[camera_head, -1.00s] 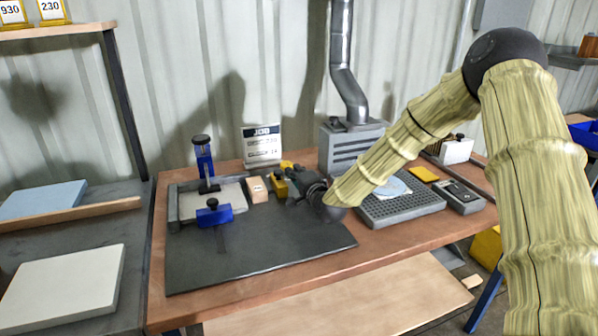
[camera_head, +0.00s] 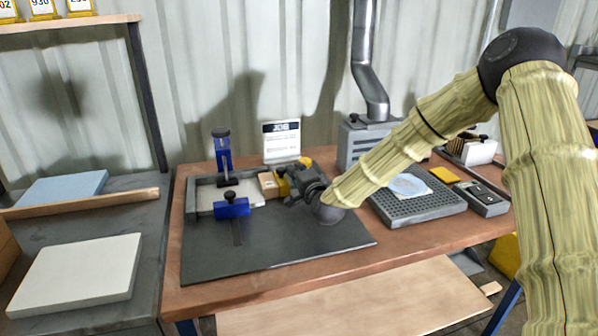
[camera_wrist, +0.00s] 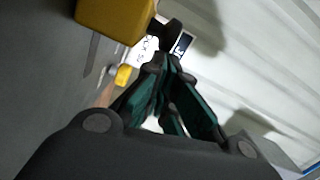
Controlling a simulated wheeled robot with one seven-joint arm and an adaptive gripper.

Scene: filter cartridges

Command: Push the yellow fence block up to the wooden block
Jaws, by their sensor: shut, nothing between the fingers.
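The wooden block (camera_head: 267,185) stands at the right end of the pale plate of the fixture, on the dark mat. The yellow fence block (camera_head: 283,187) is just right of it, partly hidden by my gripper; I see no clear gap between them, but cannot tell if they touch. My gripper (camera_head: 290,181) is shut and empty, low over the mat at the fence block's right side. In the wrist view a large yellow block (camera_wrist: 112,14) with a dark knob is close beside the shut fingertips (camera_wrist: 165,62). Contact between fingers and block is unclear.
Blue clamps (camera_head: 232,206) stand on the fixture at the left. A JOB sign (camera_head: 282,142) and a small yellow object (camera_head: 305,161) are behind. A perforated grey tray (camera_head: 418,205) lies to the right. The front of the dark mat (camera_head: 285,245) is clear.

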